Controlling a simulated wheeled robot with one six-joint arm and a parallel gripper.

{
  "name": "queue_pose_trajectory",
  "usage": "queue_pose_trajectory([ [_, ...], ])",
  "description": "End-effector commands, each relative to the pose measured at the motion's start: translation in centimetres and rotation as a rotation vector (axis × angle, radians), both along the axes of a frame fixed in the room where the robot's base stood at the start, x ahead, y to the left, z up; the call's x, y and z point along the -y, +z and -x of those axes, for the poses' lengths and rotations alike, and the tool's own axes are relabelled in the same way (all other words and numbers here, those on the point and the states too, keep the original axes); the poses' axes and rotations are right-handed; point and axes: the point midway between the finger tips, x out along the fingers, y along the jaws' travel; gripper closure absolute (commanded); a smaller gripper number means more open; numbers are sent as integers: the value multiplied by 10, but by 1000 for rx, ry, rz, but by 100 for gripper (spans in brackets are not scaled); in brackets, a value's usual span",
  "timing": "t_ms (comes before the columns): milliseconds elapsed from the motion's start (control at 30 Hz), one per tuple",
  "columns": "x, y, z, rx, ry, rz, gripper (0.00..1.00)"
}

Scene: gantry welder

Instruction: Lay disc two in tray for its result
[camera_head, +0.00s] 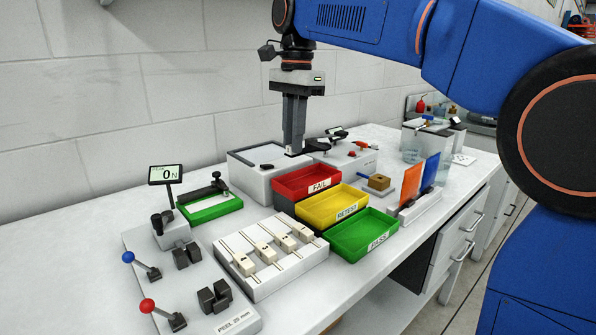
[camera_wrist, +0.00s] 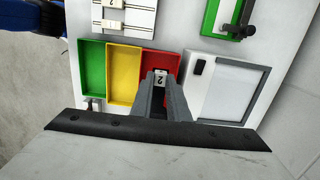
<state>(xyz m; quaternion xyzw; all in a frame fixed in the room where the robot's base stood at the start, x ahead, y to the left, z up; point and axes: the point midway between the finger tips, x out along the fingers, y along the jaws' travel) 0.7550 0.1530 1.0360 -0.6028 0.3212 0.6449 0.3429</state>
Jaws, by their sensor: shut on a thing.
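My gripper (camera_head: 293,150) points down behind the red FAIL tray (camera_head: 309,183), beside the grey box. In the wrist view, my gripper (camera_wrist: 160,90) is shut on a small piece marked 2, disc two (camera_wrist: 160,77), which shows against the red tray (camera_wrist: 150,62). In the head view the held piece is not clearly visible. The yellow RETEST tray (camera_head: 333,206) and green PASS tray (camera_head: 362,235) stand in a row in front of the red one. All three trays look empty. The disc's height above the tray is hard to tell.
A white rack with several numbered blocks (camera_head: 265,252) stands left of the trays. A grey box (camera_head: 255,178) is behind them. A display (camera_head: 166,174) reads 0 N. Orange (camera_head: 411,184) and blue (camera_head: 431,172) panels stand to the right.

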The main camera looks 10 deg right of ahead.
Motion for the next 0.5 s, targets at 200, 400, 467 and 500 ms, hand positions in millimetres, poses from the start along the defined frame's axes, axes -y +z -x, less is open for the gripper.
queue_pose_trajectory([
  [200, 0, -29, 0, 0, 0, 0, 100],
  [400, 0, -41, 0, -1, 0, 1, 100],
  [467, 0, -48, 0, 0, 0, 0, 100],
  [500, 0, -54, 0, -1, 0, 1, 100],
])
